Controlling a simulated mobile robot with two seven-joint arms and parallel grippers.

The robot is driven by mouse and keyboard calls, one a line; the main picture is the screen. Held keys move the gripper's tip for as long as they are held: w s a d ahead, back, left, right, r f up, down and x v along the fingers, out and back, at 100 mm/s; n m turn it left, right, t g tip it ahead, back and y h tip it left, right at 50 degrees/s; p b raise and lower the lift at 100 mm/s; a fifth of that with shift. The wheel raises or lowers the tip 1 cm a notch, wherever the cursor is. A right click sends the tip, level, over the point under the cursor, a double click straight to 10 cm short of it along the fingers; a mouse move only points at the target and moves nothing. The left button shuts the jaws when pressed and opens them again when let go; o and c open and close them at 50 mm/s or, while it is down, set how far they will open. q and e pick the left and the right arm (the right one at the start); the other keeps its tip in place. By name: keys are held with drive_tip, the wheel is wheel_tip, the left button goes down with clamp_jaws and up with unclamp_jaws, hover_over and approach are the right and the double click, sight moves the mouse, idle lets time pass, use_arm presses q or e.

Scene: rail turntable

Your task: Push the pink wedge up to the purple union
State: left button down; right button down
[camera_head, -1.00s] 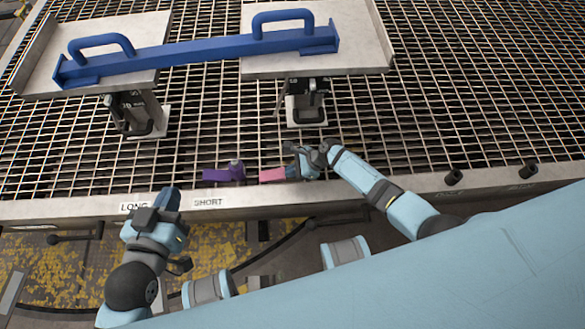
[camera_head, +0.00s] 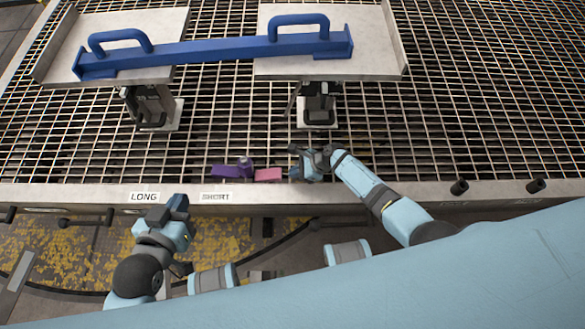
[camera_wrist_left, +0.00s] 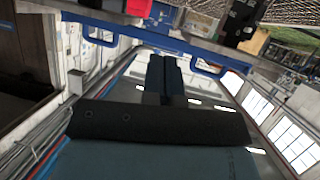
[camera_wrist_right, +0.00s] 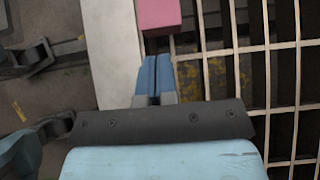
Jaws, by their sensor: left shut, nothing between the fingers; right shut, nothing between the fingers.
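The pink wedge (camera_head: 268,174) lies on the grating by the front rail, right of the purple union (camera_head: 228,171). Its left end appears to meet the union's right end; contact itself is too small to be sure of. My right gripper (camera_head: 294,173) is shut and empty, just right of the wedge. In the right wrist view the wedge (camera_wrist_right: 158,14) is ahead of the shut fingers (camera_wrist_right: 157,60), with a gap between. The union is not visible there. My left gripper (camera_head: 179,203) is shut and empty in front of the rail, near the LONG label; its fingers (camera_wrist_left: 165,60) also show in the left wrist view.
The pale front rail (camera_head: 330,195) carries LONG and SHORT labels. Behind, a blue bar with two handles (camera_head: 215,50) lies across two metal plates on black supports. The grating (camera_head: 480,110) to the right is clear.

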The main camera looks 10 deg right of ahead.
drive_tip(key=v, duration=0.1)
drive_tip(key=p+v, duration=0.2)
drive_tip(key=v, duration=0.1)
drive_tip(key=shift+d+f, duration=0.25)
drive_tip(key=shift+d, duration=0.05)
use_arm(q)
drive_tip(key=shift+s+f+g+y+p, duration=0.35)
drive_tip(key=shift+f+g+p, duration=0.2)
drive_tip(key=shift+p, duration=0.55)
use_arm(e)
drive_tip(key=v, duration=0.7)
drive_tip(key=shift+d+f, duration=0.1)
